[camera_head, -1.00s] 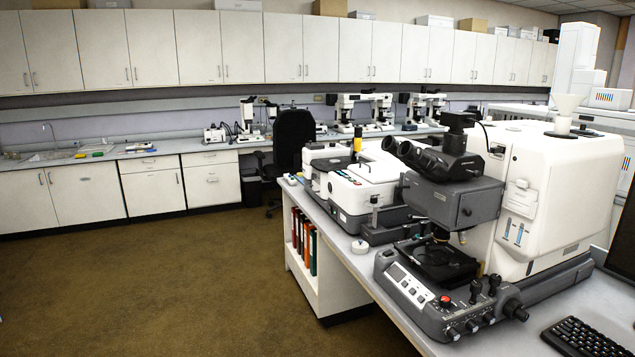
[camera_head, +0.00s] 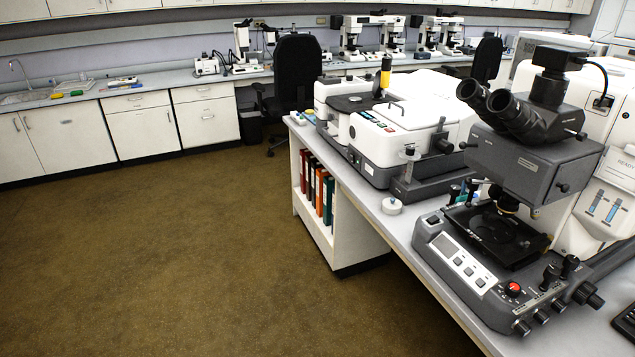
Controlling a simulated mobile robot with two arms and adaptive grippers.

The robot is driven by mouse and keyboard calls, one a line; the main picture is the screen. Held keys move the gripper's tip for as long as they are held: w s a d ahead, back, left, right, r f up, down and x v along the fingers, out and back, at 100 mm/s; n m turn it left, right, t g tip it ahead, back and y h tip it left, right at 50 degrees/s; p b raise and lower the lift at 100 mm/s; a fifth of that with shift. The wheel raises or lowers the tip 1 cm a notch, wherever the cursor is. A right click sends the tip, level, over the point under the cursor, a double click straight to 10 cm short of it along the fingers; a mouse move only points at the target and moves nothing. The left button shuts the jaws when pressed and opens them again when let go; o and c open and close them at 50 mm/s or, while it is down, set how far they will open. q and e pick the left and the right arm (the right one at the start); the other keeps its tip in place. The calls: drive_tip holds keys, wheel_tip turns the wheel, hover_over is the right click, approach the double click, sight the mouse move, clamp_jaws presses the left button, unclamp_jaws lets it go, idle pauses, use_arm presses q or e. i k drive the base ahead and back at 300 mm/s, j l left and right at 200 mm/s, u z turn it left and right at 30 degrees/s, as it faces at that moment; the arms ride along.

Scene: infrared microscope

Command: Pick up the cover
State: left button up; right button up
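No gripper of mine is in view. I cannot tell for certain which thing is the cover. A small white round piece with a knob-like top (camera_head: 391,206), like a small lid, lies on the grey bench top (camera_head: 375,190) near its left edge. It stands apart, left of the infrared microscope (camera_head: 535,160). The microscope has dark eyepieces, a black stage (camera_head: 495,235) and a grey control base with a red knob. A white instrument (camera_head: 385,130) with a yellow-and-black upright part stands behind the small round piece.
Binders (camera_head: 318,190) fill an open shelf at the bench's end. The brown floor (camera_head: 210,260) to the left is clear. A black chair (camera_head: 296,85) stands at the back. Cabinets and a counter (camera_head: 150,90) with a sink and more microscopes line the far wall.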

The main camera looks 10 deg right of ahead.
sight(390, 205)
drive_tip(key=i+j, duration=0.15)
drive_tip(key=i, duration=0.6)
drive_tip(key=i+j+u, duration=0.1)
drive_tip(key=i, duration=0.65)
drive_tip(key=j, duration=0.1)
